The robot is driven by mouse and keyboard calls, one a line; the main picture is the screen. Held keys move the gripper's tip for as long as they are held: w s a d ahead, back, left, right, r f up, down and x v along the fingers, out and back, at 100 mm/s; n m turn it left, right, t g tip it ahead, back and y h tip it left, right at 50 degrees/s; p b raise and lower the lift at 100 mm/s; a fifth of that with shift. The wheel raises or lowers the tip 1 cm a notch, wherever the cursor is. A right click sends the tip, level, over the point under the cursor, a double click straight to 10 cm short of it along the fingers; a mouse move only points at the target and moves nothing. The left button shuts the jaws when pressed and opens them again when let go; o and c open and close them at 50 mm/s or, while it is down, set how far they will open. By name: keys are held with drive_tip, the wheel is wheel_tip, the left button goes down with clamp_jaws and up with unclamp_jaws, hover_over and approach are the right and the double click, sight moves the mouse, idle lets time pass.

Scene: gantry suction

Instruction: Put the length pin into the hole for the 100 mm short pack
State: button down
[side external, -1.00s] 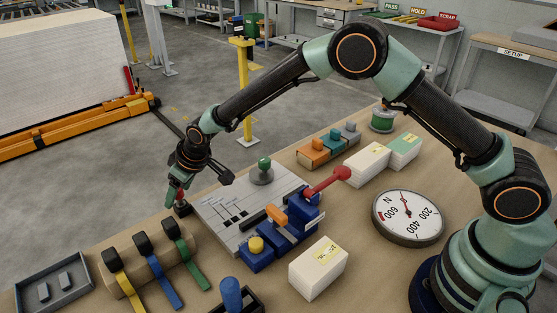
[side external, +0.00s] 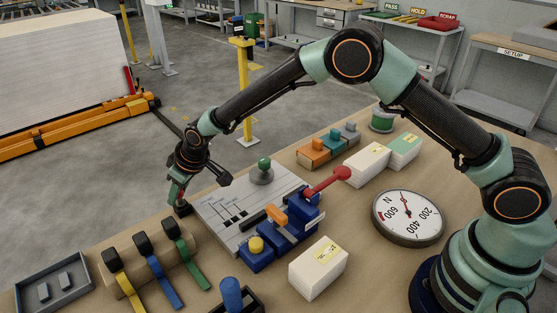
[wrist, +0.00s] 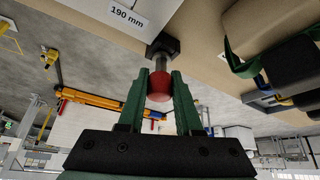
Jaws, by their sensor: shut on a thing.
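The length pin has a round red head (wrist: 160,86), held between the green fingers of my gripper (wrist: 160,80) in the wrist view. Beyond the head is a dark square block or collar (wrist: 163,46); I cannot tell how far the pin sits in it. In the side view my gripper (side external: 177,190) is low at the left edge of the pale board (side external: 213,207), above the small dark block (side external: 183,209). A label reading 190 mm (wrist: 128,17) lies close to the pin. The board carries dark slots and small markings, but the 100 mm hole cannot be read.
A blue clamp (side external: 285,235) with a red-knobbed lever (side external: 340,174) stands on the board's right side. A green-knobbed piece (side external: 263,172) is at its back. A roll with coloured straps (side external: 150,262) lies in front left. A white box (side external: 318,268) and dial (side external: 408,217) are to the right.

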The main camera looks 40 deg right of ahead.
wheel_tip(320, 180, up, 19)
drive_tip(key=s+d+f, duration=1)
drive_tip(key=s, duration=0.2)
drive_tip(key=shift+f, duration=0.15)
drive_tip(key=shift+f, duration=0.1)
drive_tip(key=shift+f, duration=2.8)
drive_tip(key=shift+f, duration=1.75)
drive_tip(key=c, duration=0.5)
unclamp_jaws()
drive_tip(key=shift+r, duration=0.15)
